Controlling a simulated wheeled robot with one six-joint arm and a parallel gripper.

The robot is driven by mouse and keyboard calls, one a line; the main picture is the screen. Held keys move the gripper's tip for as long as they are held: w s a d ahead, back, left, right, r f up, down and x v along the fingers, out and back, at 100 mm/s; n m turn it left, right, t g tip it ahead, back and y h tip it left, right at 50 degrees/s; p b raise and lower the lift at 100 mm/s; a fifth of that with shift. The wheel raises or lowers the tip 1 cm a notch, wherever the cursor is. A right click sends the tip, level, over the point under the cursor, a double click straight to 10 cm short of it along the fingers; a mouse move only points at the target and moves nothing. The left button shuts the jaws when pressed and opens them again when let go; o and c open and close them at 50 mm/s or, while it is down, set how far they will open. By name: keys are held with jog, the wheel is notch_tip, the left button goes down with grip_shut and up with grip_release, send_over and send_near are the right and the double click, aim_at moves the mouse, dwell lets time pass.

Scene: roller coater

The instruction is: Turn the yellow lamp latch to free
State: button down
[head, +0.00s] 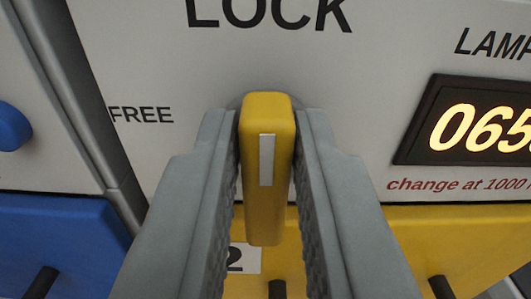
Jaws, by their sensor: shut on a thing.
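The yellow lamp latch (267,205) is in the middle of the head view, on a pale grey panel. Its bar stands upright in the picture, with a white stripe on its face pointing up toward the word LOCK (270,12). The word FREE (141,114) is printed to the left of the latch. My gripper (268,135) has one grey finger on each side of the latch and is shut on it. The fingers hide the panel beside the latch and part of its sides.
A dark display (470,122) with orange digits starting 065 is at the right, above red text reading "change at 1000". A yellow panel (420,240) lies below. A blue knob (12,127) and blue panel (55,240) are at the left, past a grey seam.

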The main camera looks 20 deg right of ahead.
jog(key=shift+n, duration=0.3)
jog(key=n, duration=0.3)
jog(key=shift+w+a+f, duration=0.1)
jog(key=shift+a+f, duration=0.05)
jog(key=shift+a, duration=0.1)
jog(key=shift+w+a+f+n, duration=0.15)
jog(key=shift+f+n, duration=0.1)
jog(key=shift+n, duration=2.05)
jog(key=shift+s+a+f+n, duration=0.1)
jog(key=shift+a+f+n, duration=0.15)
jog(key=shift+n, duration=2.05)
jog(key=shift+w+a+f+n, duration=0.1)
jog(key=shift+f+n, duration=0.2)
jog(key=shift+n, duration=2)
jog(key=c, duration=1.4)
grip_release()
jog(key=shift+d, duration=0.1)
